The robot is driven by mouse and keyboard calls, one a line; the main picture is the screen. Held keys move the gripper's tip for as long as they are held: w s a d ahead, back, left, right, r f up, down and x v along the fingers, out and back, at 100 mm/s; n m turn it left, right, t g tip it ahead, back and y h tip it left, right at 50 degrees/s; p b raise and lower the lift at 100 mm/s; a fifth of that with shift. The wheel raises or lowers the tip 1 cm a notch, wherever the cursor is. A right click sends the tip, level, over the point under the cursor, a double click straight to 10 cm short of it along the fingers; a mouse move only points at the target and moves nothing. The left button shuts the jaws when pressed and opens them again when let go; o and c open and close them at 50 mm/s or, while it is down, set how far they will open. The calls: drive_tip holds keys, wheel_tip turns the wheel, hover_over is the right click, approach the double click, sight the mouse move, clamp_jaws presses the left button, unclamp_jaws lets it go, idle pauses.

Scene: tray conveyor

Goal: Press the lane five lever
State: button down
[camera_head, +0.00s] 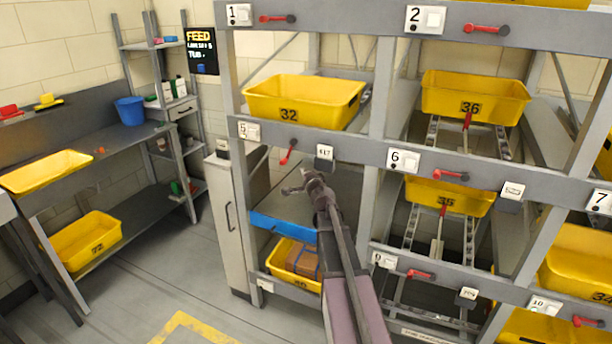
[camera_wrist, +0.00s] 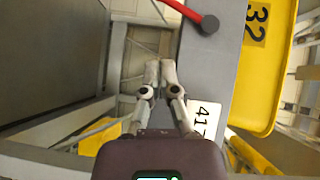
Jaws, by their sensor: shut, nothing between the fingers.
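The lane five lever (camera_head: 288,152) is a short red handle on the grey beam, right of the white "5" label (camera_head: 250,131). It slants steeply downward, while the other front-beam levers lie nearly level.
Yellow bin 32 (camera_head: 305,88) sits above the beam. A white "417" tag (camera_head: 325,153) hangs right of the lever. Below are a blue-edged shelf (camera_head: 290,228) and a bin holding a brown box (camera_head: 302,258).

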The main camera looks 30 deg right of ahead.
drive_tip(key=w+a+f+b, duration=0.1)
drive_tip(key=w, duration=0.9)
drive_tip(key=shift+w+f, duration=0.15)
idle(0.4)
